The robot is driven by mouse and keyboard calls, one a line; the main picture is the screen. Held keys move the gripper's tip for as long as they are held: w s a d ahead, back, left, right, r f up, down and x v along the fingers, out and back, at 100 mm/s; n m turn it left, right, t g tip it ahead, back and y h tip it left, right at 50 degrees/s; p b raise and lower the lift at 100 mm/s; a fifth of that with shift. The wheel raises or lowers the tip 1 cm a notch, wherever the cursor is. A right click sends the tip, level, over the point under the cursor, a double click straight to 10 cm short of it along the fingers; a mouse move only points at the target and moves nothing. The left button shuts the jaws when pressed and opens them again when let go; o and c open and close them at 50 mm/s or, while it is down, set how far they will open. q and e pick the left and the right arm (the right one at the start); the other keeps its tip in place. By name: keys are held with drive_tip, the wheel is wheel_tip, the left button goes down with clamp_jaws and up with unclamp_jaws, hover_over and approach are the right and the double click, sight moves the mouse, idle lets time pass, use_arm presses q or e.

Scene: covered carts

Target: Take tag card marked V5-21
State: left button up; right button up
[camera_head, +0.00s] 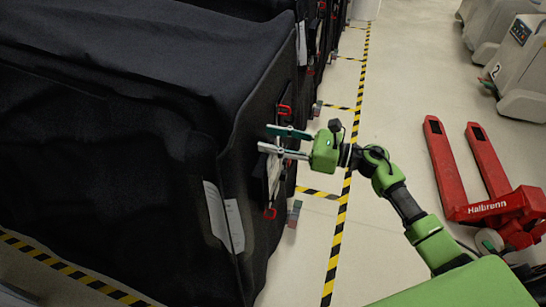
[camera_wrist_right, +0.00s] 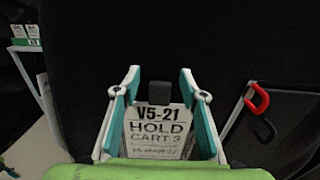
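The tag card marked V5-21 (camera_wrist_right: 158,130) is white with black print reading "HOLD CART 3". It hangs below a small black clip (camera_wrist_right: 159,92) against the black cart cover (camera_wrist_right: 90,40). My right gripper (camera_wrist_right: 160,84) is open at the cart's side, with one teal-padded finger on each side of the card. The card's lower edge is hidden by the green gripper body. In the head view my right gripper (camera_head: 272,139) reaches the cover from the right with its fingers apart. Whether the fingers touch the card cannot be told. My left gripper is not in view.
Red hooks (camera_head: 285,110) sit on the cart side near the gripper; one also shows in the wrist view (camera_wrist_right: 258,98). White sheets (camera_head: 235,225) hang on the cover nearer me. A red pallet truck (camera_head: 500,208) stands at right. The taped aisle floor (camera_head: 395,70) is clear.

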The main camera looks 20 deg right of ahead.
drive_tip(key=c, duration=1.1)
drive_tip(key=shift+o, duration=0.2)
